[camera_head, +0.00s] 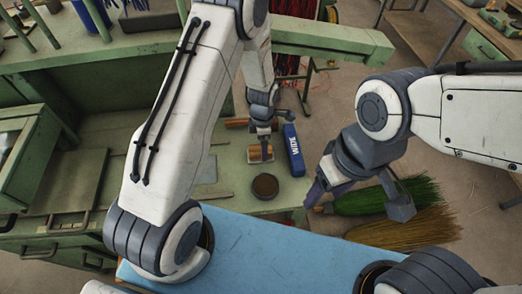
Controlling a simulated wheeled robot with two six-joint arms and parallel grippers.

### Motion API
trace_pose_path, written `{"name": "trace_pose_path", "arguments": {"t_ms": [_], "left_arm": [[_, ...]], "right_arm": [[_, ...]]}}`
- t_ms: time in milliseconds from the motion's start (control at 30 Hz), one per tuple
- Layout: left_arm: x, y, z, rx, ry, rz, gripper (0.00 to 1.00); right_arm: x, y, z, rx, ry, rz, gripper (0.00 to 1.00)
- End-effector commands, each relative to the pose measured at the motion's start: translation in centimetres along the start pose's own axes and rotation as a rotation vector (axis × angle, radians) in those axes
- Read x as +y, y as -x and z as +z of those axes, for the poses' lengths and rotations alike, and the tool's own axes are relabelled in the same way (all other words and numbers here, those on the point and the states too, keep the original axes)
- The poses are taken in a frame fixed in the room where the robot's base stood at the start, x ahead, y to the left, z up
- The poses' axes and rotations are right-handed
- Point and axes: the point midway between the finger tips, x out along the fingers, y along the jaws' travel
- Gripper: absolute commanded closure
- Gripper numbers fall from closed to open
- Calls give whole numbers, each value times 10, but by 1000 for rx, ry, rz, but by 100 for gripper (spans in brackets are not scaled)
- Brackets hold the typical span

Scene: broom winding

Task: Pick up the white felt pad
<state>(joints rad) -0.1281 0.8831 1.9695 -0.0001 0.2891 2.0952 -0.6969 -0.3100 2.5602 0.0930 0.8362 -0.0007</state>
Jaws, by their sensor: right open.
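I cannot make out the white felt pad with certainty. A pale flat patch (207,168) on the green bench top, left of the copper-brown roll, may be it. My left gripper (263,137) points down over the bench, just above the copper-brown roll (260,153); it is small and its jaws do not show clearly. My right gripper (358,203) is open, its fingers spread wide, at the right, beyond the bench's edge and above the brooms.
A blue box with white letters (293,150) and a dark round tin (265,186) stand on the bench. A green broom head (388,196) and a tan one (410,230) lie at the right. Green drawers (50,245) are at the left. Open floor lies at the right.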

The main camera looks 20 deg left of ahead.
Motion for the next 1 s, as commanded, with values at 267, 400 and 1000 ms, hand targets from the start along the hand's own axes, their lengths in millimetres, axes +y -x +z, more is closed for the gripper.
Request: {"name": "trace_pose_path", "arguments": {"t_ms": [267, 400, 1000], "left_arm": [[-3, -30, 1, 1, 0, -2, 0], [-2, -36, 1, 0, 0, 0, 0], [-2, -35, 1, 0, 0, 1, 83]], "right_arm": [[-1, 18, -1, 0, 3, 0, 38], [-1, 18, -1, 0, 3, 0, 38], [-1, 18, -1, 0, 3, 0, 38]]}}
